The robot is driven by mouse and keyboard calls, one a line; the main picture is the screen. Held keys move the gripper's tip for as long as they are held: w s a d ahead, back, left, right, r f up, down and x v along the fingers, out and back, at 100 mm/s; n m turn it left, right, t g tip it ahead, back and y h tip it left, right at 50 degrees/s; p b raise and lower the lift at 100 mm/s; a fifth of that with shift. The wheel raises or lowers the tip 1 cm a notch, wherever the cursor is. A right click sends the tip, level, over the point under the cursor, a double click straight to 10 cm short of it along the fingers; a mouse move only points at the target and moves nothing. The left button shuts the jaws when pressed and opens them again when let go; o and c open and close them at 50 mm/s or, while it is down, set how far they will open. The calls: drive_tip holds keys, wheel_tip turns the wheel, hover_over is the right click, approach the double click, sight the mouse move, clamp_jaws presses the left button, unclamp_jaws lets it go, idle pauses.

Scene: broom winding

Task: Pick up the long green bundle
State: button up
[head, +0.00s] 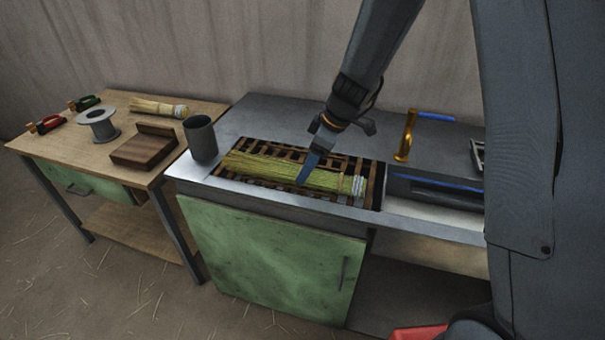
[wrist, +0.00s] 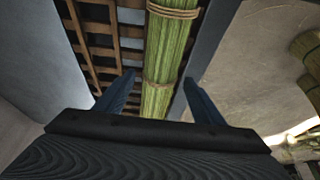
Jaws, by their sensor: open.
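The long green bundle (head: 285,174) lies lengthwise on a brown slatted rack set in the grey counter. Its right end is bound with pale cord. In the wrist view the bundle (wrist: 169,52) runs away between my fingers, with two tan bindings showing on it. My gripper (head: 307,172) points down over the bundle's middle-right part. In the wrist view my gripper (wrist: 160,92) is open, one blue finger on each side of the bundle. I cannot tell whether a finger touches it.
A dark cup (head: 201,138) stands left of the rack (head: 359,166). A brass-coloured tool (head: 406,136) stands at the back right, beyond a blue-edged trough (head: 435,187). The wooden table (head: 93,149) at left holds a spool (head: 98,122), a wooden block (head: 144,148) and a shorter bundle (head: 157,108).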

drive_tip(key=shift+x, duration=1.2)
drive_tip(key=c, duration=1.1)
drive_tip(key=shift+c, duration=0.2)
drive_tip(key=shift+r, duration=0.15)
